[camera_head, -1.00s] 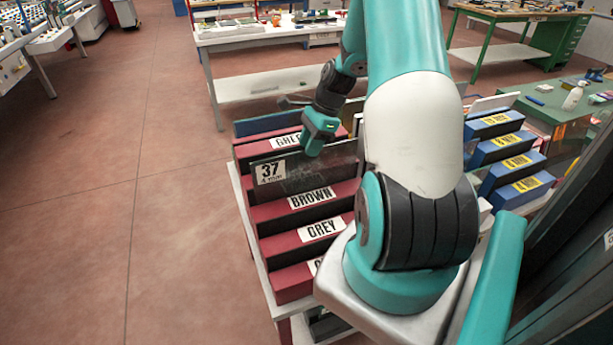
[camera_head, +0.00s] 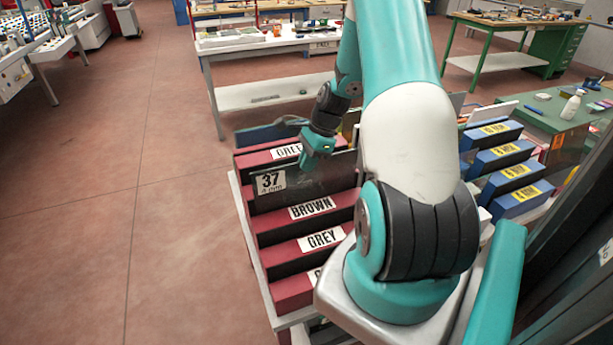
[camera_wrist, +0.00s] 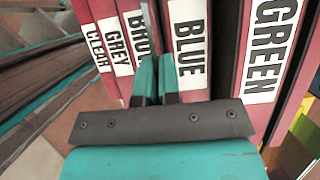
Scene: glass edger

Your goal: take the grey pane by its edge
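A dark grey, see-through pane (camera_head: 325,180) with a white "37" label stands upright in the red rack, between the strips labelled GREEN and BROWN. My gripper (camera_head: 316,164) is at its top edge, right of the label. In the wrist view my gripper's two fingers (camera_wrist: 158,82) are close together with a narrow gap, between the BROWN and BLUE strips. A thin strip, seemingly the pane's edge, runs on from them. The fingertips' contact with the pane is hidden, so I cannot tell whether they press on it.
The red rack's strips read GREEN (camera_wrist: 271,45), BLUE (camera_wrist: 188,40), BROWN (camera_head: 312,208), GREY (camera_head: 321,239) and CLEAR (camera_wrist: 98,52). Blue blocks with yellow labels (camera_head: 506,152) stand to the right. A white workbench (camera_head: 265,43) is behind. The floor at left is clear.

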